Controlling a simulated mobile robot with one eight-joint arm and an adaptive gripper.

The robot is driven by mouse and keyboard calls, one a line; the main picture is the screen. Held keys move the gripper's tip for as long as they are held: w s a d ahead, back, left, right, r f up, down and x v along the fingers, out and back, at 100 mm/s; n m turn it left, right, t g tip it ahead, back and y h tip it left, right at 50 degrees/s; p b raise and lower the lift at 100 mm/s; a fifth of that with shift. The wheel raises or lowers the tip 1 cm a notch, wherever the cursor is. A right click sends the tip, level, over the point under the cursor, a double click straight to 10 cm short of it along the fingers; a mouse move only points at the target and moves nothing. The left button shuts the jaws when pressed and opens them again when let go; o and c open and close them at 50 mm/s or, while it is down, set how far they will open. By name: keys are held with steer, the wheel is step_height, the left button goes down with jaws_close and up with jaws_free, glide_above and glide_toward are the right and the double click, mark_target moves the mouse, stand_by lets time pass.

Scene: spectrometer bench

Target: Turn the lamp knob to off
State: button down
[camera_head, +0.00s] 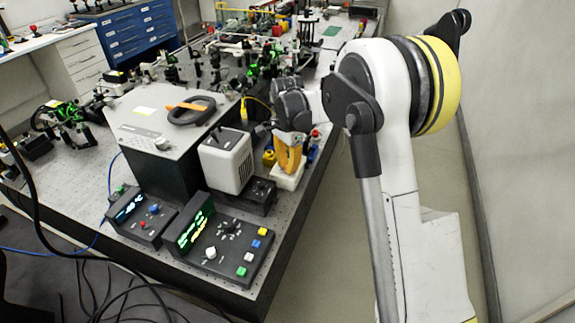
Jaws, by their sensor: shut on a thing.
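My gripper (289,148) is at the end of my arm, just right of the pale lamp housing (227,160). It points down near the right edge of the bench. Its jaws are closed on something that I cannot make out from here. A yellow-orange part shows below the dark wrist, directly above a small white block (287,179). A low black box (259,196) with small controls stands in front of the housing, left of the white block. I cannot pick out the lamp knob for certain; it is small or hidden by the gripper.
A large grey-topped instrument (150,125) carries a black and orange handle-shaped item (193,108). Small yellow, red and blue items crowd around the gripper. Open floor (340,240) lies right of the bench.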

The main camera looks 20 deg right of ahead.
steer(key=n, duration=1.1)
steer(key=shift+p, duration=0.35)
steer(key=shift+n, duration=2.1)
steer(key=c, duration=1.3)
jaws_free()
step_height(320, 180, up, 12)
